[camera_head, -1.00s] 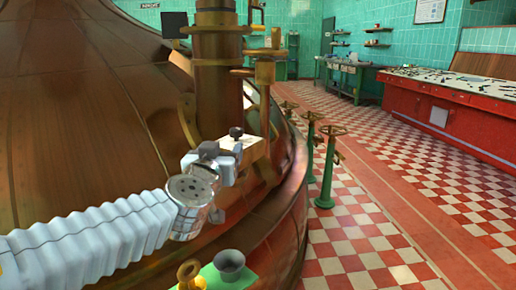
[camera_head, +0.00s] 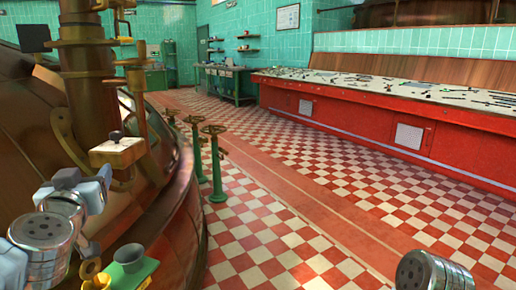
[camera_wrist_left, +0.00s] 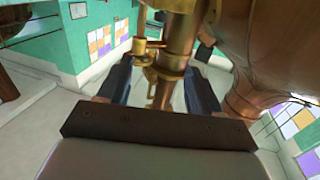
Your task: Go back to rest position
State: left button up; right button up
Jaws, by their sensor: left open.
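My left gripper (camera_head: 95,192) is in the lower left of the head view, beside the copper kettle (camera_head: 25,110). Its jaws are open and I see nothing held in them. In the left wrist view the two dark fingers (camera_wrist_left: 158,88) stand apart, with a copper pipe (camera_wrist_left: 176,45) and brass fittings showing beyond the gap. A round metal link of my right arm (camera_head: 435,272) shows at the bottom right of the head view. My right gripper itself is not visible.
A pale block with a dark knob (camera_head: 118,152) stands just above my left gripper. A grey cup (camera_head: 130,257) sits on a green tray (camera_head: 143,275) below it. Green valve posts (camera_head: 217,170) stand beyond. A red control desk (camera_head: 360,115) lies right; the checkered floor between is clear.

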pick_arm(q)
jog(key=w+d+f+m+g+h, duration=0.15)
jog(key=d+f, duration=0.25)
jog(key=f, duration=0.8)
jog(key=w+d+f+g+h, duration=0.2)
jog(key=d+f+g+h, duration=0.1)
jog(key=f, duration=1)
jog(key=w+d+f+m+g+h, duration=0.1)
jog(key=w+d+f+g+h, duration=0.2)
jog(key=f, duration=0.9)
jog(key=s+d+f+g+h, duration=0.1)
jog(key=s+d+f+g, duration=0.3)
jog(key=s+f, duration=0.7)
jog(key=s+d+f+g+h, duration=0.1)
jog(key=s+d+f+g, duration=0.4)
jog(key=s+d+f, duration=0.3)
jog(key=s+f, duration=0.4)
jog(key=f, duration=0.2)
jog(key=shift+s+d+f, duration=0.2)
jog(key=shift+s+f, duration=0.05)
jog(key=shift+f, duration=0.15)
jog(key=shift+n, duration=0.25)
jog(key=shift+c, duration=0.3)
